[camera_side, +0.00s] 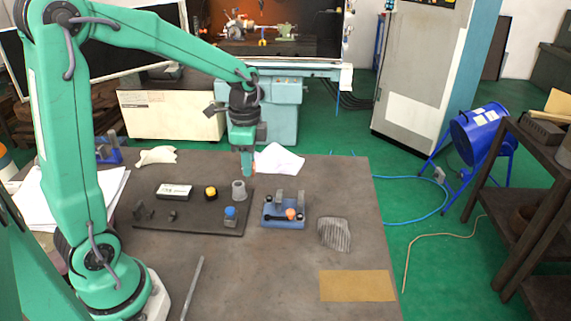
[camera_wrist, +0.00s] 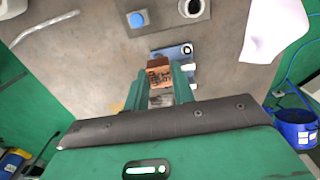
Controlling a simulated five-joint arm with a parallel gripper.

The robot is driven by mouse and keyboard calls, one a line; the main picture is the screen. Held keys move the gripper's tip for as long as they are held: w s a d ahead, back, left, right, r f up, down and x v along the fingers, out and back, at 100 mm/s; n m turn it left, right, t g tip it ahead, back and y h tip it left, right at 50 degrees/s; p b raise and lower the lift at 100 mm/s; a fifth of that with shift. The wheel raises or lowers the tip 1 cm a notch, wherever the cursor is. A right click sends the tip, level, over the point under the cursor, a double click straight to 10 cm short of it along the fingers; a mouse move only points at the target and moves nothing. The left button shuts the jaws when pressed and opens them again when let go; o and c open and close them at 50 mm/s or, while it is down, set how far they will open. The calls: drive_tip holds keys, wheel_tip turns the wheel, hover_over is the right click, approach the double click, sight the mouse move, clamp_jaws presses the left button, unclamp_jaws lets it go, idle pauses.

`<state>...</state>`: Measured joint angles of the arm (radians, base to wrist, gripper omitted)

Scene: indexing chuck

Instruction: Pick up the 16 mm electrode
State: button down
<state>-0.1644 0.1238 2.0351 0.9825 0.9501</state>
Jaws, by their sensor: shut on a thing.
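My gripper (camera_side: 247,168) hangs above the table, behind the dark board and the blue fixture in the side view. In the wrist view its two green fingers (camera_wrist: 160,88) are shut on a copper-coloured block, the electrode (camera_wrist: 159,72). The block has dark markings that I cannot read surely. In the side view only a small reddish patch of the electrode (camera_side: 253,171) shows at the fingertips. The blue chuck fixture (camera_side: 270,215) stands on the table with an orange ball knob and a black lever. Part of the fixture (camera_wrist: 184,49) shows beyond the electrode in the wrist view.
The dark board (camera_side: 193,226) carries a white box (camera_side: 174,191), a yellow-topped button (camera_side: 211,193), a grey cup (camera_side: 239,190) and a blue-topped piece (camera_side: 230,212). A ribbed grey piece (camera_side: 334,233) and a tan mat (camera_side: 357,285) lie right. White paper (camera_side: 278,160) lies behind.

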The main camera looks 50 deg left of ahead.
drive_tip(key=shift+s+d+r, duration=0.15)
drive_tip(key=shift+d+r, duration=0.35)
drive_tip(key=shift+d, duration=0.25)
drive_tip(key=shift+s+d+r, duration=0.1)
drive_tip(key=shift+d+r, duration=0.35)
drive_tip(key=shift+d, duration=0.3)
